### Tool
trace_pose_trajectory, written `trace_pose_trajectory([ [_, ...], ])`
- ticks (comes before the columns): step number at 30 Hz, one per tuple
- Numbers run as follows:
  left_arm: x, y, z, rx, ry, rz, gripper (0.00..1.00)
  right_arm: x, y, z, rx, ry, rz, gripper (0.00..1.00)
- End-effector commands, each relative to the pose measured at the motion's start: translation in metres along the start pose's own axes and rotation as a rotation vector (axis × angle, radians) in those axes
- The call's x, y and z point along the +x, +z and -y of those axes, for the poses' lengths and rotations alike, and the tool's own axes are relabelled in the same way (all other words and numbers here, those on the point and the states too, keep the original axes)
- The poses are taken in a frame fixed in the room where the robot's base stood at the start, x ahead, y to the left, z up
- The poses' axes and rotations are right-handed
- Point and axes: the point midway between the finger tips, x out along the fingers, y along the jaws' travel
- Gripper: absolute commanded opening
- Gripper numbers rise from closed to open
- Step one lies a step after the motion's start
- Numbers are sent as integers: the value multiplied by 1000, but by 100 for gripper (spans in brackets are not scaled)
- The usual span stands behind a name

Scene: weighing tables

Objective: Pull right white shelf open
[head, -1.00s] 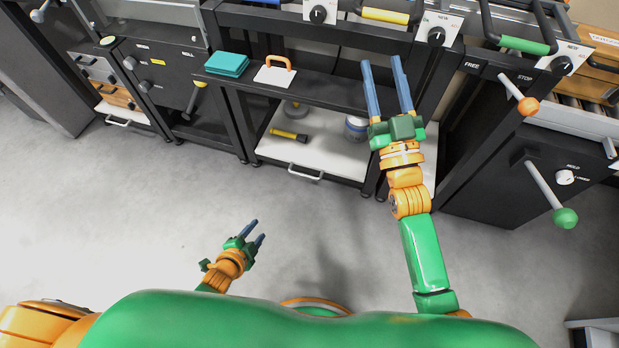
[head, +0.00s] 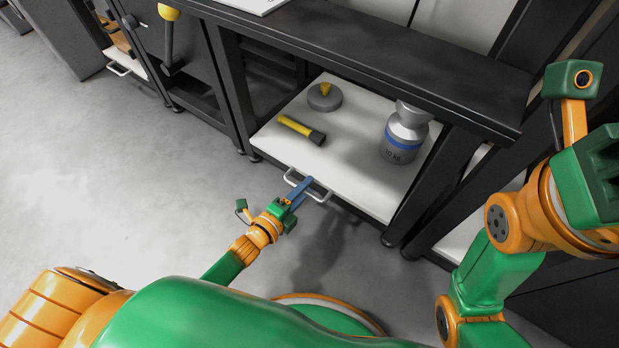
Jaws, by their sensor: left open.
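The right white shelf (head: 352,172) is a low white board under the dark bench, with a pale bar handle (head: 291,182) on its front edge. My left gripper (head: 304,188) is at this handle, its blue fingers open and overlapping the bar. I cannot tell whether they touch it. My right gripper is only partly in the picture at the right edge; its green body (head: 597,172) shows and its fingertips are out of view.
On the shelf are a grey round weight (head: 324,99), a yellow-and-black flashlight (head: 301,130) and a 10 KG metal weight (head: 403,138). A dark bench top (head: 400,65) overhangs them. Another white shelf with a handle (head: 121,69) is at the upper left. The grey floor in front is clear.

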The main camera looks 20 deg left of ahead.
Motion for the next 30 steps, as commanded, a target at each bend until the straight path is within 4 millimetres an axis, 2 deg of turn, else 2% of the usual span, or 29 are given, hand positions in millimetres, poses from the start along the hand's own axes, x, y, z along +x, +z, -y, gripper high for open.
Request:
trace_pose_trajectory([
  [5,0,-1,0,-1,1,0,45,0,0,0,0,0,-1,50],
  [6,0,-1,0,-1,1,0,39,0,0,0,0,0,-1,50],
  [10,0,-1,0,-1,1,0,4,0,0,0,1,0,-1,50],
  [11,0,-1,0,-1,1,0,0,0,0,0,1,0,-1,50],
  [30,0,-1,-1,-2,2,0,0,0,0,0,0,1,0,50],
])
